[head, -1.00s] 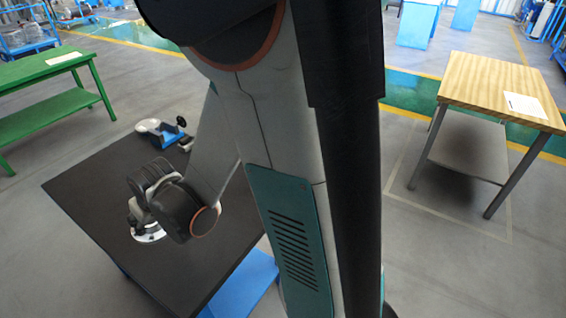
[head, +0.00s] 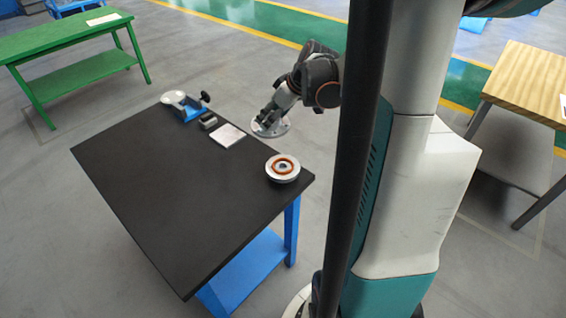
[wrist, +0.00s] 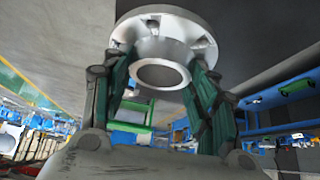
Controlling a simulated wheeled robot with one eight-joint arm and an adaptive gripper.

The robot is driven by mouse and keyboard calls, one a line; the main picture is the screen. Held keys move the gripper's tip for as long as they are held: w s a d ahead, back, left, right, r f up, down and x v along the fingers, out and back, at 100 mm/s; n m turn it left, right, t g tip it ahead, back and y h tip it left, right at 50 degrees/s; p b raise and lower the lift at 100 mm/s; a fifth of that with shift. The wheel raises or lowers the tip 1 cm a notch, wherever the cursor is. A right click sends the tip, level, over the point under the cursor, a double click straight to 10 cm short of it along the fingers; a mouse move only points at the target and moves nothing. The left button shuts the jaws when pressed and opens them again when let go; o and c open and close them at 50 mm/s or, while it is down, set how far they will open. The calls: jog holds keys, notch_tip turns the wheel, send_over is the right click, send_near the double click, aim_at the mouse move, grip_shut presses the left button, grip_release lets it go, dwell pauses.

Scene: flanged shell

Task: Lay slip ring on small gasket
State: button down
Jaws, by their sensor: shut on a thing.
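My gripper (head: 268,112) is shut on a pale metal flanged ring, seemingly the slip ring (head: 272,127), at the table's far right edge. In the wrist view, the slip ring (wrist: 165,32) has a wide flange with holes and a round hollow hub. My two green-grey fingers (wrist: 158,100) grip its hub from either side. An orange-brown ring, seemingly the small gasket (head: 273,168), lies on a round silver part (head: 283,179) at the table's right corner. A dark centre shows inside it. The held ring is apart from this stack, beyond it in the head view.
The black table (head: 170,190) has a wide clear middle. A white-and-blue device with a dark knob (head: 186,106), a small grey block (head: 208,121) and a pale flat plate (head: 228,135) lie along its far edge. A green bench (head: 70,45) and a wooden table (head: 525,85) stand apart.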

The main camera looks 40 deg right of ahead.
jog(key=d+r, duration=0.1)
jog(key=s+d, duration=0.1)
jog(key=d, duration=0.1)
jog(key=shift+s+r, duration=0.2)
jog(key=shift+r, duration=0.15)
jog(key=shift+s+d, duration=0.15)
notch_tip(320, 180, down, 20)
jog(key=b, duration=0.6)
jog(key=shift+r+b, duration=0.15)
jog(key=shift+b, duration=0.2)
jog(key=c, duration=0.6)
grip_release()
jog(key=p+v, duration=0.4)
jog(key=v, duration=0.8)
jog(key=shift+s+d, duration=0.1)
jog(key=shift+d, duration=0.05)
